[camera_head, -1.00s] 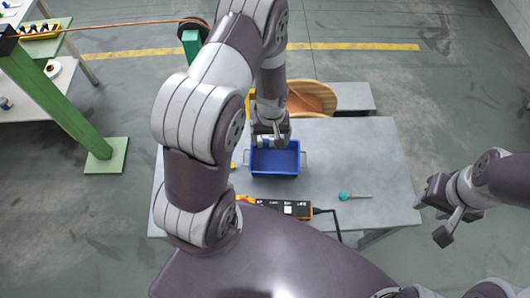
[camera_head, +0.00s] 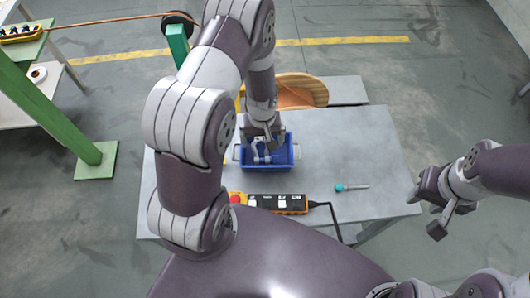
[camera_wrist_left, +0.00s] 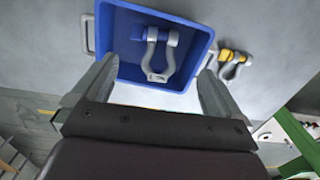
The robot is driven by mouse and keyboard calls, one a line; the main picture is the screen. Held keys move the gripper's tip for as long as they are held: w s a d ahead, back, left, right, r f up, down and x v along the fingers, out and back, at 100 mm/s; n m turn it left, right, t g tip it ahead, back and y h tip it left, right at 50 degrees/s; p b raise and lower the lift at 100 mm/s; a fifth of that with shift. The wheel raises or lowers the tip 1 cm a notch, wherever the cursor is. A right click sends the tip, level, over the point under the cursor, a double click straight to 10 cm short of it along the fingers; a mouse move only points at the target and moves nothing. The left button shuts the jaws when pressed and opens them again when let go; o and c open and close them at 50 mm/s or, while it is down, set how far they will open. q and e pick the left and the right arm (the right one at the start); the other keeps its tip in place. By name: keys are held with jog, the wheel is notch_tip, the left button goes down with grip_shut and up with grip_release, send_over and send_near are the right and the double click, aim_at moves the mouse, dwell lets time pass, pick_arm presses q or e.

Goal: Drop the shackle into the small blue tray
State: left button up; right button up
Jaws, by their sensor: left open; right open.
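The small blue tray (camera_head: 284,166) stands on the grey table, and its rim also shows in the wrist view (camera_wrist_left: 112,35). A grey shackle (camera_head: 262,157) with a blue pin is within the tray's outline; in the wrist view the shackle (camera_wrist_left: 160,56) shows over the tray floor. I cannot tell whether it rests on the floor. My left gripper (camera_head: 264,136) is above the tray's back part, pointing down, its fingers spread and apart from the shackle. My right gripper (camera_head: 440,205) is open and empty off the table's right side.
A second shackle with a yellow pin (camera_wrist_left: 232,62) lies beside the tray. An orange-brown chair or bowl-like thing (camera_head: 298,92) is behind.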

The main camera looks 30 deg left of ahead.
pick_arm(q)
notch_tip(320, 180, up, 12)
jog(key=b, duration=0.2)
jog(key=shift+r, duration=0.25)
jog(key=shift+d, duration=0.1)
jog(key=s+d+f+m+t+b, duration=0.1)
jog(key=s+d+m+b, duration=0.3)
jog(key=s+m+b, duration=0.2)
jog(key=shift+s+m, duration=0.3)
jog(key=shift+s, duration=0.7)
jog(key=shift+s+f, duration=0.1)
jog(key=shift+s, duration=0.05)
